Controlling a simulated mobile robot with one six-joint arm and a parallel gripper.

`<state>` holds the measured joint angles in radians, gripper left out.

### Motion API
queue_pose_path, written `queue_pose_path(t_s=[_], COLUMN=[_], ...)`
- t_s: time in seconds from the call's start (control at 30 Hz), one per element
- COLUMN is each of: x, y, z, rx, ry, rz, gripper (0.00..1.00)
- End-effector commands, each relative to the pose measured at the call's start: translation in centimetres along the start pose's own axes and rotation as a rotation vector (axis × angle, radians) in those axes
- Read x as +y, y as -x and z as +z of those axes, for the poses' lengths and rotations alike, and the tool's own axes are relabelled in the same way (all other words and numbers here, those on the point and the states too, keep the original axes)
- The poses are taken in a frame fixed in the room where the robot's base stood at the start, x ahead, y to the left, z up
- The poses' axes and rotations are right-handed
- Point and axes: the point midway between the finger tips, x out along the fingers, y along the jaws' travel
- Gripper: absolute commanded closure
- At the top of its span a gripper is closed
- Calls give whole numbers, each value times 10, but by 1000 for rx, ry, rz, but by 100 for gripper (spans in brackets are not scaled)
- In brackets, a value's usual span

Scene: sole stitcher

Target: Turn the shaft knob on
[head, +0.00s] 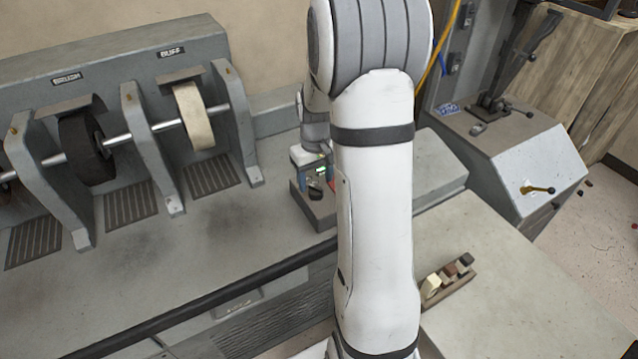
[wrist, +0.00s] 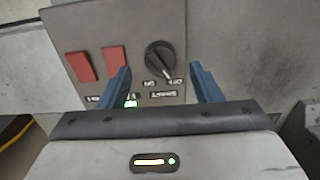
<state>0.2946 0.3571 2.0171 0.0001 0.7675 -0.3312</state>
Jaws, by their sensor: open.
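The shaft knob (wrist: 159,57) is a round black dial on a grey panel (wrist: 139,24), with a pale pointer mark on its lower right side. Small upside-down lettering lies below it; the pointer appears nearer the right-hand label, which seems to read OFF. My gripper (wrist: 160,68) is open, with one blue finger on each side of the knob in the wrist view. A gap shows between each finger and the knob; I cannot tell the depth. In the head view my gripper (head: 318,178) is at the small control box (head: 318,209), and the knob is hard to make out there.
Two red switches, one left (wrist: 81,67) and one nearer the knob (wrist: 114,58), sit on the same panel. A green light (wrist: 131,103) shows by the left finger. The buffing wheel (head: 194,115) stands left of the box. A bare bench surface (head: 250,215) lies around the box.

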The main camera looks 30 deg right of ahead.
Motion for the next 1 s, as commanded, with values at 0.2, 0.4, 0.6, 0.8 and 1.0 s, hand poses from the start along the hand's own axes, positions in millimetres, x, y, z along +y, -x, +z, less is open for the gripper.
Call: queue_pose_path(t_s=[0.2,0.4,0.6,0.8,1.0], x=[0,0,0,0,0], y=[-26,-32,-32,-32,-32], z=[1,0,0,0,1], rx=[-2,1,0,0,0], ry=[-1,-1,-1,-2,-2], rz=[-1,0,0,0,0], gripper=[41,41,45,62,78])
